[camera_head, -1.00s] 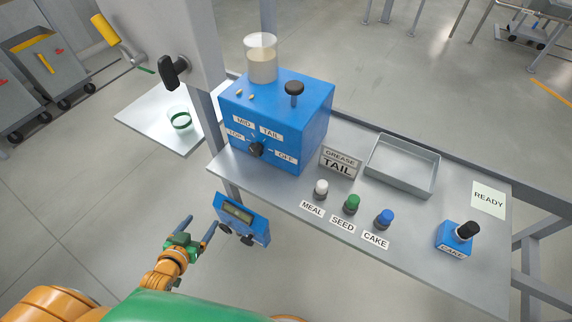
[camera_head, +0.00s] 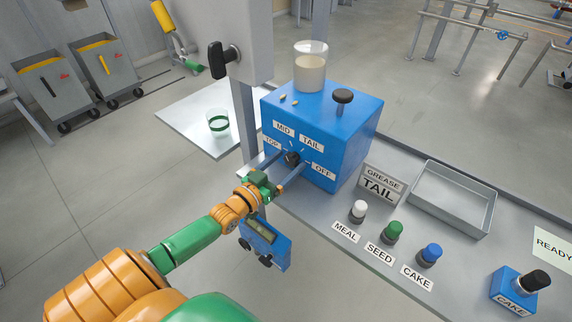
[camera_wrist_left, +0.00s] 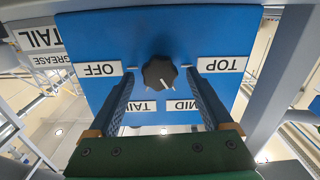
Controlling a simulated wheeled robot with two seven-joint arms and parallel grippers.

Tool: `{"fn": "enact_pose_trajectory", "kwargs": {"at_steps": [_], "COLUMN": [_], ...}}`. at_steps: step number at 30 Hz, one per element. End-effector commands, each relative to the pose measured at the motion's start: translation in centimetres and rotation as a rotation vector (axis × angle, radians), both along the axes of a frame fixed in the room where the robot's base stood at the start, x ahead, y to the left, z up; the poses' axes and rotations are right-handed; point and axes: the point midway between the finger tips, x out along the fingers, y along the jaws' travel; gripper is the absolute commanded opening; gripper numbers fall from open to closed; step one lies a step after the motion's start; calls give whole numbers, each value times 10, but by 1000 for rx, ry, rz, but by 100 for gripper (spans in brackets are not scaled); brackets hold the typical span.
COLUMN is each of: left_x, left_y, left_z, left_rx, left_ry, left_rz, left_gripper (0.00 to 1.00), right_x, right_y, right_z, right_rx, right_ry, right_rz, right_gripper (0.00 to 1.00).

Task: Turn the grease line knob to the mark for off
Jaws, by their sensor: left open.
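The grease line knob (camera_head: 291,157) is a black knob on the front of a blue box (camera_head: 335,150), with labels TOP, MID, TAIL and OFF (camera_head: 322,171) around it. In the left wrist view the knob (camera_wrist_left: 159,72) shows upside down, its white line slanting toward the MID label (camera_wrist_left: 181,105). The OFF label (camera_wrist_left: 98,69) is at the left there. My left gripper (camera_head: 293,161) is open, its two fingers on either side of the knob with visible gaps. I cannot tell how deep the fingertips reach. My right gripper is not in view.
A sign reading GREASE TAIL (camera_head: 381,184) stands beside the box. White, green and blue knobs (camera_head: 391,232) and an empty tray (camera_head: 452,198) are farther right. A blue gauge box (camera_head: 264,243) hangs just below my left gripper. A beaker (camera_head: 310,70) stands on top.

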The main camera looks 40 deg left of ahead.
Motion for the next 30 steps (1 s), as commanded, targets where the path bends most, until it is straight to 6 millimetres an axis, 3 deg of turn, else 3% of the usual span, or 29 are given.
{"fn": "enact_pose_trajectory", "kwargs": {"at_steps": [3,4,12,13,23,30], "left_x": [0,0,0,0,-1,-1], "left_y": [0,0,0,0,0,-1], "left_z": [0,0,0,0,0,0], "left_rx": [0,0,0,0,59,230], "left_ry": [1,1,1,1,-3,-14], "left_rz": [0,0,0,0,1,1], "left_gripper": [84,79,6,0,0,0], "right_x": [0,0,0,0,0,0], "right_y": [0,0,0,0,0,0], "right_z": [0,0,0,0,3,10], "right_rx": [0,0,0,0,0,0], "right_ry": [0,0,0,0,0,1], "right_rz": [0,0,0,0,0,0], "right_gripper": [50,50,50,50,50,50]}}
